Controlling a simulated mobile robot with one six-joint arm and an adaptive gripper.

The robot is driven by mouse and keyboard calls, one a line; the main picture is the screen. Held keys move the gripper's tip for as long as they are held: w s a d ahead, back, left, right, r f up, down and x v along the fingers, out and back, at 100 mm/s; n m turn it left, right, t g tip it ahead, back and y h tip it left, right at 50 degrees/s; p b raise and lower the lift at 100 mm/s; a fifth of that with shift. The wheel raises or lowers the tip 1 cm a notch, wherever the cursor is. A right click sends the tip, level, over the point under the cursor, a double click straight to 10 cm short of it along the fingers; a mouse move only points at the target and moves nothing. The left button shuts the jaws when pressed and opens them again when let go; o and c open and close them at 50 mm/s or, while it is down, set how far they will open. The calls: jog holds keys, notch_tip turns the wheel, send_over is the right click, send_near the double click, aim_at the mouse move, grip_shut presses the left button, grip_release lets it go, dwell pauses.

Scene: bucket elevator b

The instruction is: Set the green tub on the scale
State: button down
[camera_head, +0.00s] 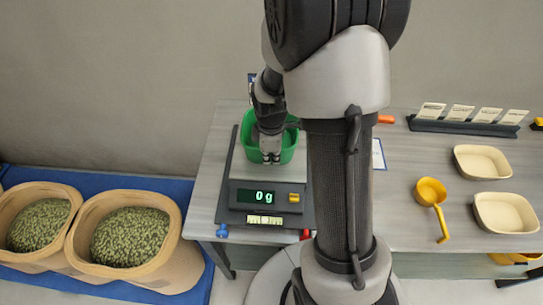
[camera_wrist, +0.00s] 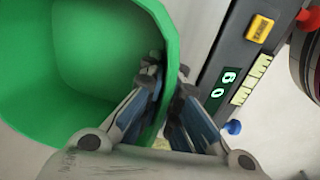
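The green tub (camera_head: 289,146) is over the far part of the black scale (camera_head: 236,205) in the head view. It fills the left of the wrist view (camera_wrist: 95,60) and its inside looks empty. My gripper (camera_head: 270,157) is at the tub's near wall. In the wrist view one finger of the gripper (camera_wrist: 168,82) is inside the tub and the other outside, with the wall pinched between them. The scale's display reads 0 g. I cannot tell whether the tub's bottom touches the scale; its underside is hidden.
Two sacks of green pellets (camera_head: 130,236) stand on a blue mat (camera_head: 95,182) at left. A yellow scoop (camera_head: 431,191), two cream trays (camera_head: 482,163) and a card rack (camera_head: 465,125) are on the right of the grey table (camera_head: 400,165). My arm hides the table's middle.

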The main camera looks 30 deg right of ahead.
jog(key=shift+f, duration=0.1)
jog(key=c, duration=2.3)
grip_release()
jog(key=shift+f, duration=0.1)
jog(key=o, duration=0.5)
jog(key=s+a+r+m+t+p, duration=0.1)
jog(key=s+a+r+m+p, duration=0.15)
jog(key=r, duration=0.85)
jog(key=s+a+r+m+t+p, duration=0.1)
jog(key=s+a+r+m, duration=0.15)
jog(key=r, duration=0.75)
jog(key=s+a+r+m, duration=0.3)
jog(key=s, duration=0.3)
jog(key=s+a+r+m+t, duration=0.1)
jog(key=s+a+r+m, duration=0.2)
jog(key=s, duration=0.4)
jog(key=shift+a+t+y, duration=0.3)
